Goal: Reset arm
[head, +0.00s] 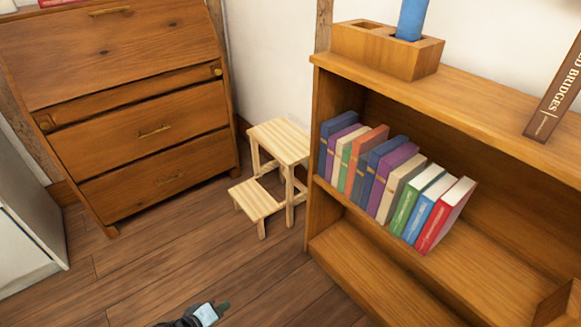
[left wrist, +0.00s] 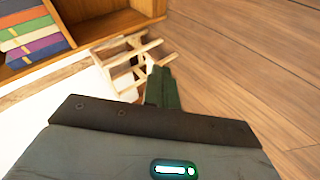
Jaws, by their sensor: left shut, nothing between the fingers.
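My left gripper (head: 222,308) shows only in part at the bottom edge of the head view, above the wooden floor. In the left wrist view its dark green fingers (left wrist: 163,88) are together with nothing between them. The fingers overlap part of the wooden step stool (left wrist: 140,65) in that view, and I see no contact. My right gripper is in neither view.
A bookshelf (head: 330,245) with a row of books (head: 375,175) stands on the right. A step stool (head: 280,140) is left of it, and a wooden drawer cabinet (head: 140,130) is at the back left. The floor (head: 170,255) between is clear.

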